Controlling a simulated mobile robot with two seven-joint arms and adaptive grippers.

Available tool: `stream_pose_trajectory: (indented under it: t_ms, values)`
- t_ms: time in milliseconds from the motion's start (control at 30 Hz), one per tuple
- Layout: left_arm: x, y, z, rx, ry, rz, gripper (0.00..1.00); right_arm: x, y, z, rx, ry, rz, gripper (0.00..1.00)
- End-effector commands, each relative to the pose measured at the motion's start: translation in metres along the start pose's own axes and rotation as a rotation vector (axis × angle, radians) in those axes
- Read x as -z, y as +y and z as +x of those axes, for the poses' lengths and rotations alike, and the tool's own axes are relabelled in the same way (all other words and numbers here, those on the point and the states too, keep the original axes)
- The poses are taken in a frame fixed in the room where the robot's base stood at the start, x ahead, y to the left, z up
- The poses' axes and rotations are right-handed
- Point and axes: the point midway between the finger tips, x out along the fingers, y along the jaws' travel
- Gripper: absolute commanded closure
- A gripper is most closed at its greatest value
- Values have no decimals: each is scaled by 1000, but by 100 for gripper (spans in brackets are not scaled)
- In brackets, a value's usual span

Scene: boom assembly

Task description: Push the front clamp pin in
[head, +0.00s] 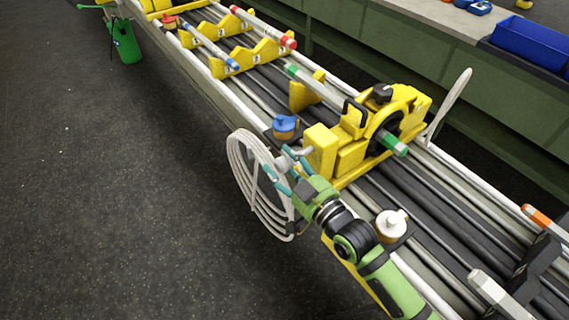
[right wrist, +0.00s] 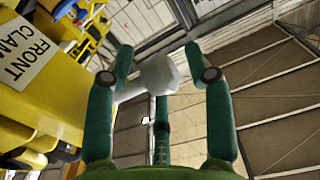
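The yellow front clamp (head: 322,150) stands on the near side of the bench, and its "FRONT CLAMP" label (right wrist: 30,50) shows in the right wrist view. The front clamp pin (right wrist: 155,75) is pale grey with a faceted knob, and its shaft runs toward the yellow clamp. My right gripper (head: 286,166) is at the pin, on the clamp's near left side. In the right wrist view its teal fingers (right wrist: 160,78) are spread around the knob, with gaps visible at both sides. How deep the pin sits is hard to tell. My left gripper is not in view.
A coiled pale hose (head: 247,190) hangs close beside my right gripper. A blue-topped pot (head: 285,125) and a white-topped pot (head: 391,224) stand on the bench edge. A green-tipped tube (head: 394,144) passes through the clamp. The floor at left is mostly clear.

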Motion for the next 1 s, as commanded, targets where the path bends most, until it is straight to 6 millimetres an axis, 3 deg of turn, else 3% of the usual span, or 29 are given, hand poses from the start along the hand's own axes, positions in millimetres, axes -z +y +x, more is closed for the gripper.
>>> stream_pose_trajectory:
  t_ms: [33,100,133,367,633,933,967,1000]
  values:
    - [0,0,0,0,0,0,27,0,0,0,0,0,0,63]
    - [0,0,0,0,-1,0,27,0,0,0,0,0,0,91]
    - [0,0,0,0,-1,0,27,0,0,0,0,0,0,100]
    - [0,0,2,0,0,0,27,-1,5,0,1,0,-2,100]
    - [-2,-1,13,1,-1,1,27,-1,47,0,1,1,-5,100]
    - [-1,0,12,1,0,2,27,2,51,0,-2,2,-1,100]
    - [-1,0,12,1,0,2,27,2,51,0,-2,3,-2,64]
    - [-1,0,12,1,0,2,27,2,51,0,-2,3,-2,48]
